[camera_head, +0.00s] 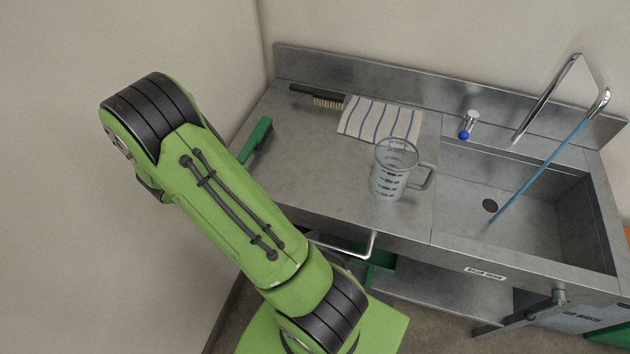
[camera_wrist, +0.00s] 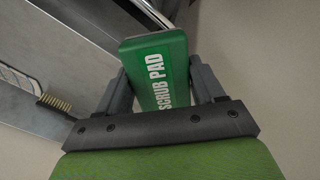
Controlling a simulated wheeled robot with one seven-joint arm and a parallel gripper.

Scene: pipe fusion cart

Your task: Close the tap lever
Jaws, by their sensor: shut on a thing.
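The tap lever (camera_head: 470,124), a short chrome piece with a blue end, stands at the back edge of the sink. The chrome spout (camera_head: 545,95) rises to its right, and a blue stream (camera_head: 540,170) runs from its end down into the basin. My gripper (camera_wrist: 163,85) is shut on a green block marked SCRUB PAD (camera_wrist: 159,64), with one finger on each side. In the head view the green pad (camera_head: 256,139) shows at the counter's left end, far from the lever. My gripper is hidden behind my arm there.
A clear measuring jug (camera_head: 388,180) stands left of the sink (camera_head: 476,205). A striped cloth (camera_head: 375,119) and a brush (camera_head: 322,97) lie at the back. The brush also shows in the wrist view (camera_wrist: 55,103). A rail (camera_head: 350,250) runs along the counter front.

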